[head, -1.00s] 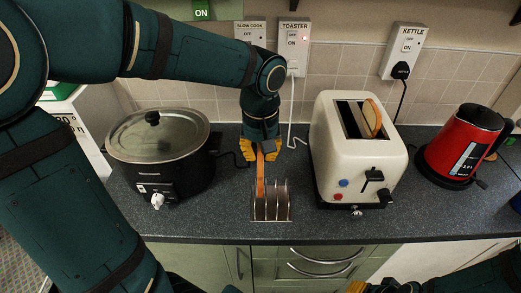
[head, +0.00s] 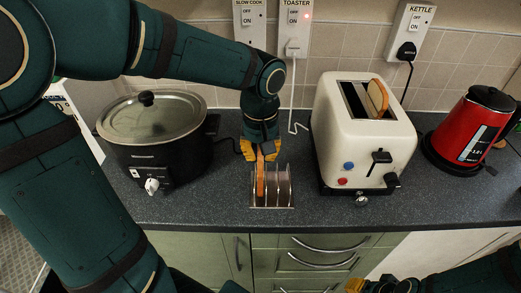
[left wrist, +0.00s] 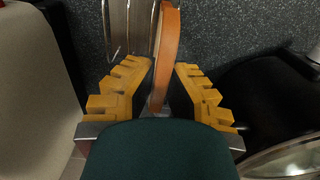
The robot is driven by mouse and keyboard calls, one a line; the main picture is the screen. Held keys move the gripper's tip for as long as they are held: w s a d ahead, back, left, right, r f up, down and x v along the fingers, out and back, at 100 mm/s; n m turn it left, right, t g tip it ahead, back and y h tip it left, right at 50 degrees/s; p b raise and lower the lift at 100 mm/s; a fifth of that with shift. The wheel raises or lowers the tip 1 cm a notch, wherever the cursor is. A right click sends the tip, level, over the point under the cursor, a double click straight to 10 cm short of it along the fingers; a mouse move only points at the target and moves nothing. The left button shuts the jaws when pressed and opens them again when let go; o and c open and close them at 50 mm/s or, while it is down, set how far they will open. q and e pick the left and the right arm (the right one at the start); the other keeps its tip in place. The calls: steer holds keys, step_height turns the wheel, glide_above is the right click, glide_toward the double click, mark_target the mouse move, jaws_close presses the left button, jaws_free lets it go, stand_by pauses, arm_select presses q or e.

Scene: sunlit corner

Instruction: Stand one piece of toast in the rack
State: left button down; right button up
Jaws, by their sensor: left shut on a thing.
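The toast rack (head: 285,190) is a wire rack near the counter's front edge; it also shows at the top of the left wrist view (left wrist: 118,28). A brown piece of toast (head: 260,178) stands upright, edge-on, at the rack's left side, seemingly in its leftmost slot. My left gripper (head: 261,152) is behind the rack, its yellow fingers on either side of the toast's rear edge, shut on it. The toast also shows between the fingers in the left wrist view (left wrist: 167,45). My right gripper (head: 372,287) is cut off at the bottom edge.
A cream toaster (head: 350,155) stands right of the rack with a second slice (head: 378,97) in its right slot. A black slow cooker (head: 155,140) with a glass lid is left. A red kettle (head: 470,130) is far right.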

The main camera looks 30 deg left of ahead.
arm_select(q)
steer(key=c, duration=1.1)
jaws_free()
steer(key=shift+o, duration=0.2)
step_height(320, 180, up, 12)
